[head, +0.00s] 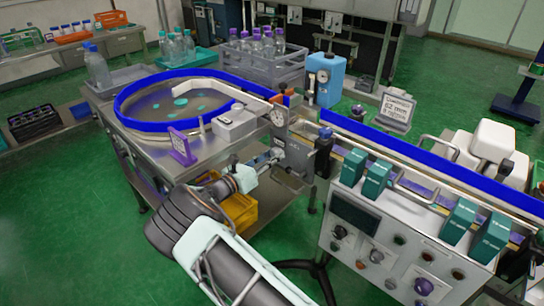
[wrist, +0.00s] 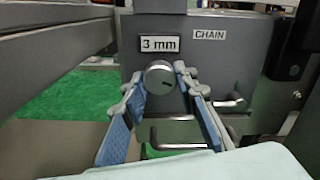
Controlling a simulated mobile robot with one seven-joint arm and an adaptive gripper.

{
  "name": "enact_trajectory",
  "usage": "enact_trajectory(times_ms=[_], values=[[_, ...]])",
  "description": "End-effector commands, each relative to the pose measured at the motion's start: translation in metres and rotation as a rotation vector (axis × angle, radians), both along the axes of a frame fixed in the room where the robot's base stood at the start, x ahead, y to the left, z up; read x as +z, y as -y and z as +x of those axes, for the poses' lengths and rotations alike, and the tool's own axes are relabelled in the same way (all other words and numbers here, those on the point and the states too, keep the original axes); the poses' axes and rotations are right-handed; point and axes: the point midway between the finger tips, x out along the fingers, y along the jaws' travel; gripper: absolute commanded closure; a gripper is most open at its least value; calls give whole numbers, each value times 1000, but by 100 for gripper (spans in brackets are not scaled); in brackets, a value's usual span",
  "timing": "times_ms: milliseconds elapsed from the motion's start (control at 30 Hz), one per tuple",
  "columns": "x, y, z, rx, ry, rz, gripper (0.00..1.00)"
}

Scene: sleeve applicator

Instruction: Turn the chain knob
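The chain knob (wrist: 160,77) is a round grey knob with a dark pointer mark. It sits on a grey panel (wrist: 222,66) below a "3 mm" plate (wrist: 160,44) and to the lower left of a "CHAIN" label (wrist: 209,35). My gripper (wrist: 161,86) is open, its two blue-padded fingers reaching toward the panel on either side of the knob. The tips are very close to the knob's sides; whether they touch is hard to tell. In the head view my gripper (head: 262,164) reaches the machine's grey housing (head: 293,156), and the knob is hidden.
A blue-rimmed round table (head: 125,97) lies behind left, and a blue-railed conveyor (head: 420,164) runs right. A control box (head: 352,220) with teal units is close on the right. A metal handle (wrist: 180,146) lies below the knob.

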Motion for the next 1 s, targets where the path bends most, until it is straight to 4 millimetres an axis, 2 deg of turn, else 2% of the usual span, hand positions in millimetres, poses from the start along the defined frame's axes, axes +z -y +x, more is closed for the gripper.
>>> enact_trajectory(times_ms=[33,133,400,533,1000], values=[[0,0,0,0,0,0,67],[0,0,0,0,0,0,56],[0,-1,0,1,0,1,56],[0,-7,-7,3,0,1,56],[0,-63,-79,3,1,1,56]])
